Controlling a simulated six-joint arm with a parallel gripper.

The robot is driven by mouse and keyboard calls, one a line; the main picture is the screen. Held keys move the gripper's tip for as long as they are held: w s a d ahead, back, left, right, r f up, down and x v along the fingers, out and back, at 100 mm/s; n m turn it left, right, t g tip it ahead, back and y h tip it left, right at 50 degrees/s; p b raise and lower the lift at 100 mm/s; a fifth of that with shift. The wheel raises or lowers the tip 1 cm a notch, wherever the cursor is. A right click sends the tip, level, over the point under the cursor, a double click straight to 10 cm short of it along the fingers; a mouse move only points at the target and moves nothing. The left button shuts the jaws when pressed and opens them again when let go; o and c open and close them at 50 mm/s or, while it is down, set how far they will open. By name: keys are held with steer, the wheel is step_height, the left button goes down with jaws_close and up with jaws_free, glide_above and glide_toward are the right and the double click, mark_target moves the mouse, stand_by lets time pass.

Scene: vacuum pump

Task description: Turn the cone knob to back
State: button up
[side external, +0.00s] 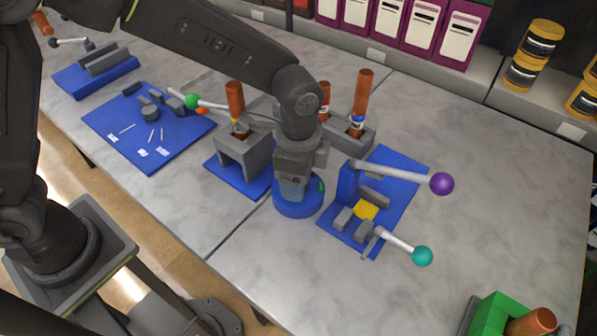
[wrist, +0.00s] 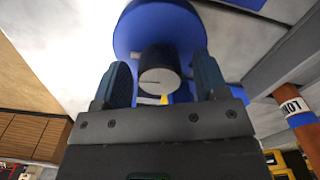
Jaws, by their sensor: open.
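The knob (wrist: 160,72) is a short dark cylinder with a pale end face, on a round blue base (wrist: 150,25) in the wrist view. A thin dark line marks its end face. My gripper (wrist: 162,75) is open, with one blue-grey finger on each side of the knob and gaps showing between. In the side view my gripper (side external: 291,188) points down over the round blue base (side external: 298,209) and hides the knob. I cannot tell which way the knob is turned.
Right of the base, a blue fixture (side external: 397,180) carries levers with a purple ball (side external: 441,183) and a teal ball (side external: 422,256). Left of it stands a grey block (side external: 243,155) on a blue plate. A green box (side external: 491,316) is at front right. Bare table lies in front.

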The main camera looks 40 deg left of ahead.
steer(key=shift+r, duration=0.1)
step_height(320, 180, up, 14)
stand_by(0.5)
steer(key=shift+f, duration=0.2)
step_height(320, 180, down, 14)
steer(key=n, duration=1.2)
steer(key=shift+s, duration=0.1)
